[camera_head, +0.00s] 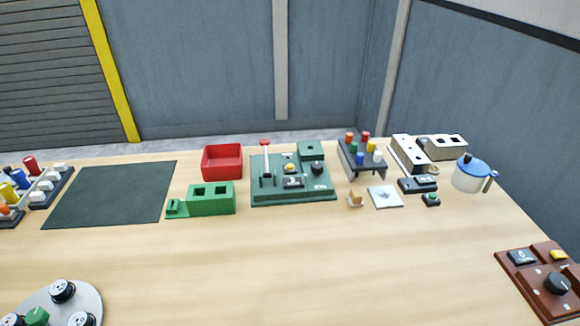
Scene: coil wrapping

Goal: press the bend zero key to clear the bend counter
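No label that reads as bend zero is legible at this size, so I cannot tell for sure which key it is. A small dark box with a green button (431,199) sits at the right of the table, just in front of a dark unit with a light display (418,185). A green machine (292,181) at the back middle carries a red-topped lever (265,158), a yellow button (290,167) and a dark knob (318,168). A brown panel (532,286) at the right front has a yellow key (558,254) and a black knob (557,283). My gripper is not in view.
A red bin (222,162), green block (211,198), dark mat (112,193), spool rack (362,159) and blue-lidded pot (472,173) stand along the back. A white square plate (385,196) lies near the green button. A round tray (88,295) is front left. The table's middle front is clear.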

